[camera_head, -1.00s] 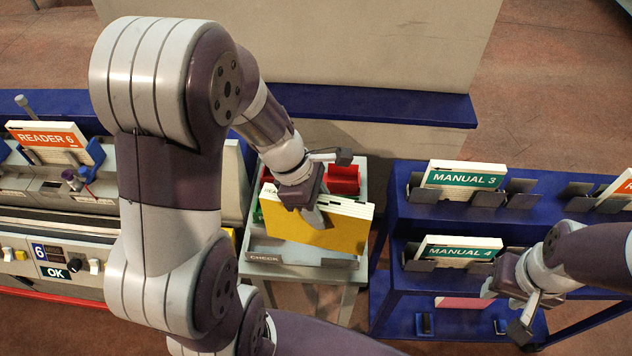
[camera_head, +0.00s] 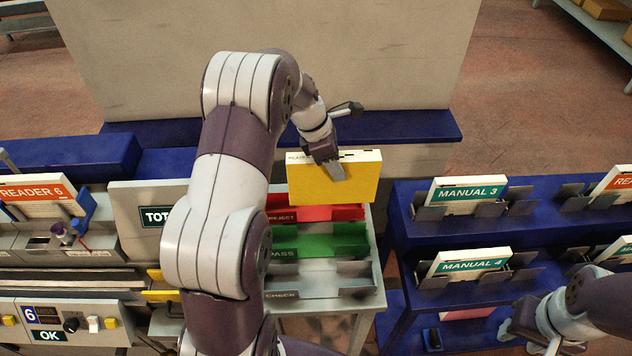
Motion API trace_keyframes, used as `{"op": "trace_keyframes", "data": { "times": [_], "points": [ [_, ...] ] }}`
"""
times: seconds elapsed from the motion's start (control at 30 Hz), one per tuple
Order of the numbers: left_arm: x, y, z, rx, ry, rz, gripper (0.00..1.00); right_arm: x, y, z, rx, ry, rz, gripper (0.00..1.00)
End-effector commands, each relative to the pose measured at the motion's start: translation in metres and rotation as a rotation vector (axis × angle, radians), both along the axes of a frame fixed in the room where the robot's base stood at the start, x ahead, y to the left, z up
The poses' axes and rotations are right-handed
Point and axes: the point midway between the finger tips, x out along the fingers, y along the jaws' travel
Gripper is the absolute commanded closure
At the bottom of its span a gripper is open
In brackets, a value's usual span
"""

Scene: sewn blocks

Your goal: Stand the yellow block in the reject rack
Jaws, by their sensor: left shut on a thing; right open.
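My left gripper (camera_head: 333,170) is shut on the yellow block (camera_head: 352,186). It holds the block upright, with its yellow face toward me and its white top edge showing, at the back of the rack stand. The red reject rack (camera_head: 318,213), labelled REJECT, lies just below the block in the picture; the block hides part of its far side. I cannot tell whether the block touches the rack. My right gripper (camera_head: 530,335) is open and empty at the lower right, in front of the blue shelf.
In front of the reject rack are the green PASS rack (camera_head: 318,244) and the grey CHECK rack (camera_head: 318,285). A blue shelf (camera_head: 410,215) with MANUAL 3 (camera_head: 468,191) and MANUAL 4 (camera_head: 470,263) blocks stands right. The READER 6 machine (camera_head: 40,255) stands left.

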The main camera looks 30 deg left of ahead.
Motion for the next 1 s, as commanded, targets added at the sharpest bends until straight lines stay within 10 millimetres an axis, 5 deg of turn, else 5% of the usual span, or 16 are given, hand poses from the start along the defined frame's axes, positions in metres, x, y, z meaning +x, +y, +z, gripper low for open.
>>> {"op": "trace_keyframes", "data": {
  "times": [0.1, 0.27, 0.6, 0.93, 0.97, 1.0],
  "points": [
    [-0.005, 0.027, -0.013, -0.001, 0.0, 0.005, 1.0, 0.0, 0.0, 0.008, 0.0, 0.0, 0.0, 0.57],
    [-0.009, 0.045, -0.025, -0.001, -0.003, 0.001, 1.0, 0.0, 0.0, 0.01, 0.0, 0.0, 0.0, 0.57],
    [-0.009, 0.046, -0.066, 0.001, -0.003, -0.001, 1.0, 0.0, 0.0, 0.02, 0.0, 0.0, 0.0, 0.57],
    [-0.009, 0.046, -0.071, 0.001, -0.004, -0.002, 1.0, 0.0, 0.0, 0.017, 0.0, 0.0, 0.0, 0.57],
    [-0.01, 0.046, -0.072, 0.0, -0.001, -0.002, 0.51, 0.0, 0.0, 0.017, 0.0, 0.0, 0.0, 0.57],
    [-0.01, 0.046, -0.071, 0.0, -0.001, -0.002, 0.38, 0.0, 0.0, 0.017, 0.0, 0.0, 0.0, 0.57]
  ]
}}
